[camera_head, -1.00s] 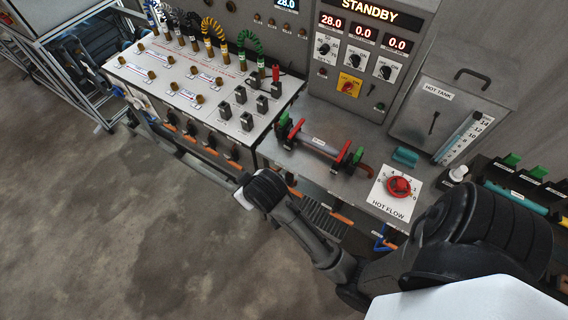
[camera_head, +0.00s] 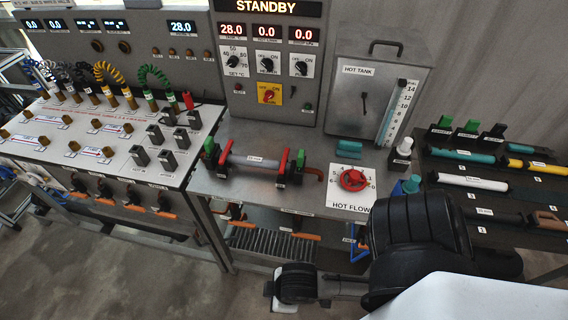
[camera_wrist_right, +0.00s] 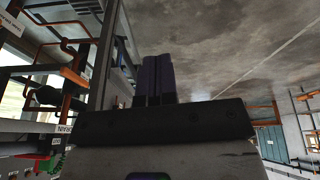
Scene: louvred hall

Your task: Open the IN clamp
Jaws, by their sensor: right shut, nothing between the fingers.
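A pale tube module (camera_head: 255,162) lies across the steel bench. At its left end stand black clamp fittings with a green lever (camera_head: 209,148) and a red lever (camera_head: 225,153). I cannot read which fitting is marked IN. My right gripper (camera_wrist_right: 158,65) shows in the right wrist view with its dark fingers together and nothing between them. In the head view my right arm reaches in low in front of the bench, away from the clamps. My left gripper is not in view.
A red HOT FLOW knob (camera_head: 353,180) and a teal block (camera_head: 349,147) sit on the bench right of the tube. The HOT TANK (camera_head: 375,90) stands behind. A rack of tubes (camera_head: 480,180) is at right, a valve panel (camera_head: 100,130) at left. Open floor lies in front.

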